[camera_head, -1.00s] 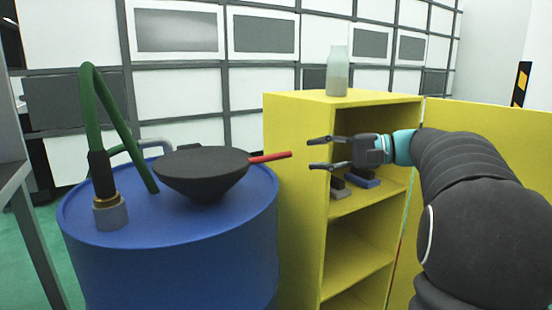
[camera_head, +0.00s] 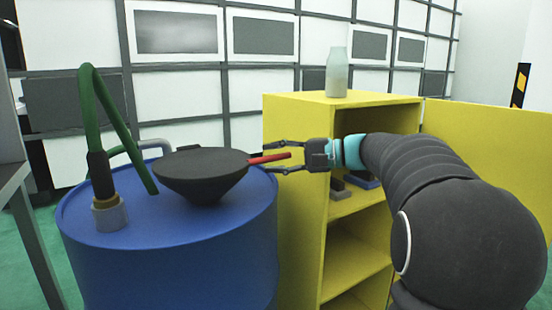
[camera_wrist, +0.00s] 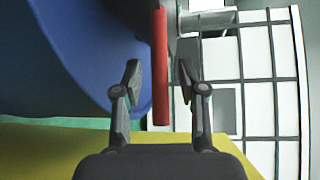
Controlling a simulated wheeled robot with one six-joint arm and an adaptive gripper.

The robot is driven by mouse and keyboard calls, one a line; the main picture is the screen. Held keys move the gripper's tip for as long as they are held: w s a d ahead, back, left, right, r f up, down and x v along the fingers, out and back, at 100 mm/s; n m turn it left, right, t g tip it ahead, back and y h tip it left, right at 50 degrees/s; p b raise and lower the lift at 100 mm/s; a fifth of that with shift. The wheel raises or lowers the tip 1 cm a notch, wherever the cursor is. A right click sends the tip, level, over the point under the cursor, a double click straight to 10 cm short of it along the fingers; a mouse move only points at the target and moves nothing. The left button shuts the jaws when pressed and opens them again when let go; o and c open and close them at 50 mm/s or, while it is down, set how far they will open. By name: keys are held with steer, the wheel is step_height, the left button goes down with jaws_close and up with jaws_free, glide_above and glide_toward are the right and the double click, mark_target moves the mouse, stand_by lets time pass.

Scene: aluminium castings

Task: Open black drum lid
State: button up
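The black drum lid (camera_head: 203,165) is a dark shallow cone on a funnel, on top of the blue drum (camera_head: 165,255). It looks closed. A red handle (camera_head: 270,157) sticks out from it to the right. My gripper (camera_head: 266,158) is at the handle from the right, its fingers open on either side of it. In the wrist view the red handle (camera_wrist: 160,75) runs between the two open fingertips (camera_wrist: 158,75), with gaps on both sides. The lid's edge shows dark at the top of that view.
A green hose (camera_head: 122,130) with a grey fitting (camera_head: 110,213) stands on the drum's left. A yellow cabinet (camera_head: 295,200) with its door (camera_head: 490,150) open stands close on the right. A bottle (camera_head: 337,73) stands on the cabinet.

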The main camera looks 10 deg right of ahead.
jaws_close()
steer(key=shift+r, duration=0.1)
